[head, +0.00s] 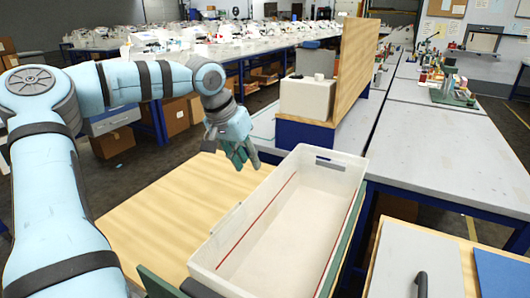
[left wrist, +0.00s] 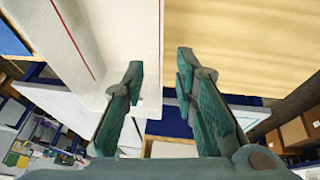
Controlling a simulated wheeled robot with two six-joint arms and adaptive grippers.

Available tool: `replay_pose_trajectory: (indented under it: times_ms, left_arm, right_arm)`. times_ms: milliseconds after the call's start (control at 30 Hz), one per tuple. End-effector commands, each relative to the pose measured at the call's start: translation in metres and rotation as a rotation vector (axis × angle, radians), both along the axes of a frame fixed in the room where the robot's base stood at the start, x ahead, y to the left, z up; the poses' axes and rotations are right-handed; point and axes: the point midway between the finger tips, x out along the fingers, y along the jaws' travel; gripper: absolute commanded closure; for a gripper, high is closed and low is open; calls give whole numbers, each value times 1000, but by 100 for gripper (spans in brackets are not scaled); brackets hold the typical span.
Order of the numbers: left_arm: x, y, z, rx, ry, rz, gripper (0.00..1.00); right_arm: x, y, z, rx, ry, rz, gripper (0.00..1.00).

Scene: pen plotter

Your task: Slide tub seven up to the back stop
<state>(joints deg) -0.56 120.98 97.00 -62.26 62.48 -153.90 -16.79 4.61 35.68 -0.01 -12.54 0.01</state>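A large, empty cream tub (head: 290,220) with thin red lines along its inside stands on the light wooden table. No number shows on it. It also fills the upper left of the left wrist view (left wrist: 120,40). My left gripper (head: 240,155) is open and empty near the tub's far left corner. In the left wrist view its two fingers (left wrist: 160,85) are apart, one over the tub's side and one over the wood; I cannot tell whether they touch the rim. No part is clearly marked as the back stop. My right gripper is not in view.
A cream box (head: 307,98) sits on a blue block beyond the tub, beside an upright wooden board (head: 353,65). A green strip (head: 345,240) runs along the tub's right side. The wooden table (head: 165,215) left of the tub is clear. A grey panel with a black handle (head: 421,285) is at lower right.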

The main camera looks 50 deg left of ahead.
Motion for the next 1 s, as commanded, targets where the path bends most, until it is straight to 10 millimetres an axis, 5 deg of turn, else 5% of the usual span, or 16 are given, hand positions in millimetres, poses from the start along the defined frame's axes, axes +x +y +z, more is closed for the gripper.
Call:
replay_pose_trajectory:
  times_ms: [467,1000]
  left_arm:
    - [3,0,-9,5,2,-5,73]
    - [42,1,-104,4,5,-4,73]
  right_arm:
    - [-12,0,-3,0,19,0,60]
    - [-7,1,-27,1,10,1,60]
